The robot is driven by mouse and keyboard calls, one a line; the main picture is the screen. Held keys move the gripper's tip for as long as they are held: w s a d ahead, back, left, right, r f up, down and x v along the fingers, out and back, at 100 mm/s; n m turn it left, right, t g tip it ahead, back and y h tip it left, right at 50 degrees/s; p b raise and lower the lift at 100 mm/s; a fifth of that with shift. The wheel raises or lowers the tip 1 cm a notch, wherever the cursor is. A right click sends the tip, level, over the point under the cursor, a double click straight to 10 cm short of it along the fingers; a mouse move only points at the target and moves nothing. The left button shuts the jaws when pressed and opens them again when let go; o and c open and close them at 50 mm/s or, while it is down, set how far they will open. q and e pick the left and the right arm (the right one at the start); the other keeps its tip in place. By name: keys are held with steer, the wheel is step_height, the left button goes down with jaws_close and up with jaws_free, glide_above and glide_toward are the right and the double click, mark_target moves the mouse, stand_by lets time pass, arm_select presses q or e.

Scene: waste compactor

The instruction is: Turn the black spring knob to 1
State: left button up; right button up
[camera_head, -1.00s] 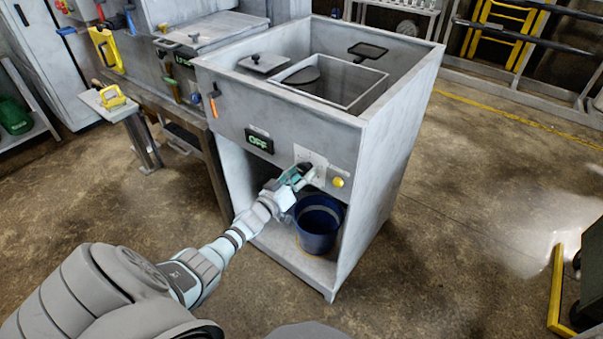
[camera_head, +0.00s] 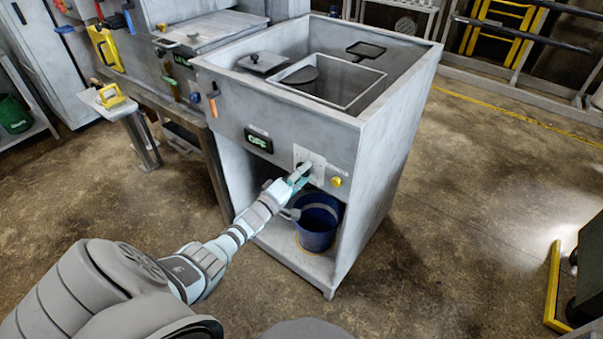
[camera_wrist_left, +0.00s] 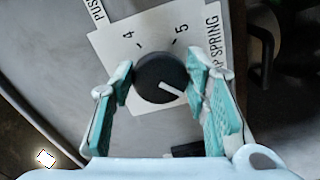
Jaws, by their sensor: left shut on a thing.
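The black spring knob (camera_wrist_left: 161,78) is round with a white pointer line, on a white dial plate (camera_wrist_left: 140,38) on the cabinet front. In the left wrist view its line points to the lower right; the numbers 4 and 5 show above it, and other numbers are hidden or out of view. My left gripper (camera_wrist_left: 160,80) has one finger on each side of the knob and is shut on it. In the head view my left gripper (camera_head: 301,178) is at the plate (camera_head: 317,158) and hides the knob. My right gripper is not in view.
A yellow button (camera_head: 336,182) is right of the plate, and a display (camera_head: 259,141) reading OFF is to its left. A blue bucket (camera_head: 318,225) stands in the open space below. A bench (camera_head: 155,82) adjoins the cabinet on the left.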

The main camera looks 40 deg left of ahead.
arm_select(q)
steer(key=shift+f+n, duration=0.1)
steer(key=shift+n, duration=0.3)
steer(key=o, duration=1.1)
steer(key=shift+s, duration=0.1)
steer(key=s, duration=1.1)
steer(key=shift+s+d, duration=0.15)
steer(key=shift+s, duration=0.25)
